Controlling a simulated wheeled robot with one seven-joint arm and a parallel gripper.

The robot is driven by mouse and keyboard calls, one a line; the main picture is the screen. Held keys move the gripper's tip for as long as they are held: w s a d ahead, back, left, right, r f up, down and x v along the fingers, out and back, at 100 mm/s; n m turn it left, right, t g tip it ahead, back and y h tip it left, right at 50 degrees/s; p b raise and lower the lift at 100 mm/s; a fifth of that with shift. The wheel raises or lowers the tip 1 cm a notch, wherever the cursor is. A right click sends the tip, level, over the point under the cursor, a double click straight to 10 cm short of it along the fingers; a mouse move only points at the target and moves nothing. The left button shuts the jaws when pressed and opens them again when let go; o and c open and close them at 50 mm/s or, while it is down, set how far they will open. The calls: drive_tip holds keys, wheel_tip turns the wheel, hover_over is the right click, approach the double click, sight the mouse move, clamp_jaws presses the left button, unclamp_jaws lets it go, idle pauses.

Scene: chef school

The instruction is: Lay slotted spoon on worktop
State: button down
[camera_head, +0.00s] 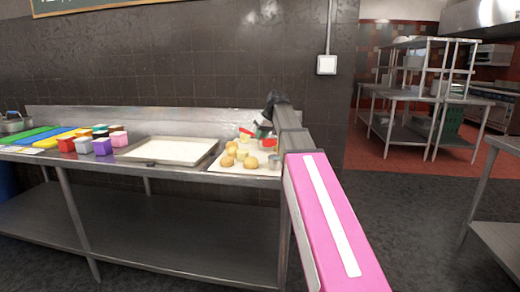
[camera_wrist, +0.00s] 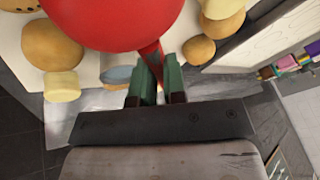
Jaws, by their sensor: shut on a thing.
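My gripper (camera_wrist: 152,85) has its green fingers shut on the thin red handle of a utensil with a large rounded red head, taken to be the slotted spoon (camera_wrist: 112,18). No slots show from this side. In the head view my gripper (camera_head: 265,128) is over the right end of the steel worktop (camera_head: 190,172), partly hidden by my arm. Red (camera_head: 269,143) shows just below it, above a pale board (camera_head: 228,163). The wrist view shows the red head over round food pieces. I cannot tell whether it touches them.
Several brown round pieces (camera_head: 250,162) and a small metal cup (camera_head: 274,161) are on the pale board. A large tray (camera_head: 170,151) lies to its left, then colored containers (camera_head: 102,146) and colored boards (camera_head: 40,138). A dark wall stands behind. Little bare worktop shows.

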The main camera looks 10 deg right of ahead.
sight(259, 155)
drive_tip(key=shift+f, duration=2.9)
drive_tip(key=shift+s+f, duration=0.1)
drive_tip(key=shift+f, duration=0.4)
